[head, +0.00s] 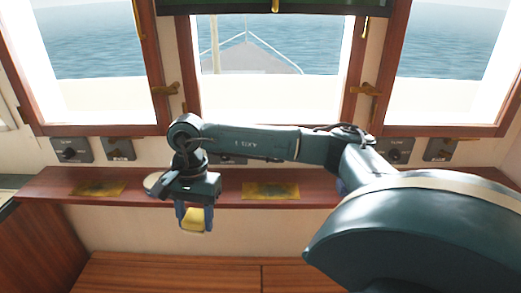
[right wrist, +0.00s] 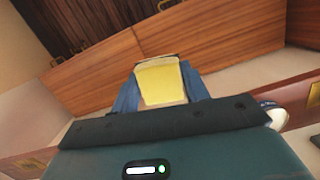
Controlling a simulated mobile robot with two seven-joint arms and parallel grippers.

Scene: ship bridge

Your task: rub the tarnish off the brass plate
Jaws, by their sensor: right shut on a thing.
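Two brass plates lie on the wooden ledge below the windows, the left plate (head: 99,188) and the right plate (head: 270,190). Both show dark, tarnished patches. My right gripper (head: 194,218) is shut on a yellow block-like pad (head: 193,221), held at the ledge's front between the two plates and apart from both. The right wrist view also shows the yellow pad (right wrist: 161,82) between the blue fingers. My left gripper is not in view.
The wooden ledge (head: 225,184) runs under the windows. Switch panels (head: 120,148) are on the wall above it. Wooden cabinetry (head: 180,272) is below. A pale rounded object (head: 154,184) is beside my right wrist; I cannot tell what it is.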

